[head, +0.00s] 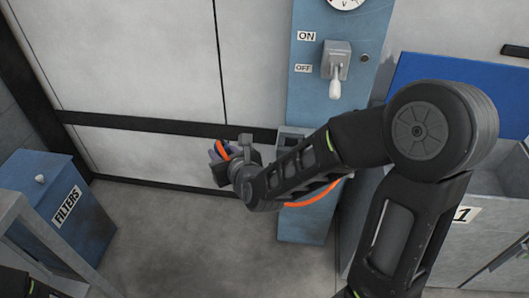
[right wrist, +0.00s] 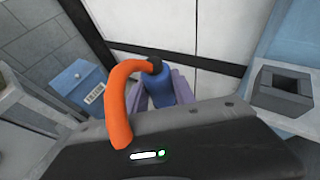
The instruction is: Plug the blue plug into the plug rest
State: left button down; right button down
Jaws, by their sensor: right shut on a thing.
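The blue plug (right wrist: 158,86) has an orange hose (right wrist: 118,105) curving from its black end. My right gripper (right wrist: 160,96) is shut on it, with purple fingers on both sides of the plug. In the head view my right gripper (head: 217,152) is in front of the pale wall panels, left of the blue column; the plug is mostly hidden there. The plug rest appears to be the grey square socket (right wrist: 284,87) at the right of the wrist view, apart from the plug. In the head view it (head: 291,139) is partly behind my right forearm. My left gripper is out of view.
The blue column (head: 310,95) carries an ON/OFF lever (head: 336,75) and a gauge (head: 346,4). A blue FILTERS box (head: 50,205) stands at the left. A grey bin marked 1 (head: 483,232) stands at the right.

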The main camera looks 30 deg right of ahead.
jog(key=shift+w+a, duration=0.15)
jog(key=shift+a, duration=0.2)
jog(key=shift+d, duration=0.1)
jog(key=d+r+m+h, duration=0.3)
jog(key=d, duration=0.8)
jog(key=w+d+r+m+g+h, duration=0.1)
jog(key=d+r+m+h, duration=0.2)
jog(key=d, duration=0.9)
jog(key=shift+w+d+r+g+h, duration=0.2)
jog(key=shift+r+g+h, duration=0.1)
jog(key=shift+r+h, duration=0.15)
jog(key=shift+a+f, duration=0.1)
jog(key=shift+f, duration=2.8)
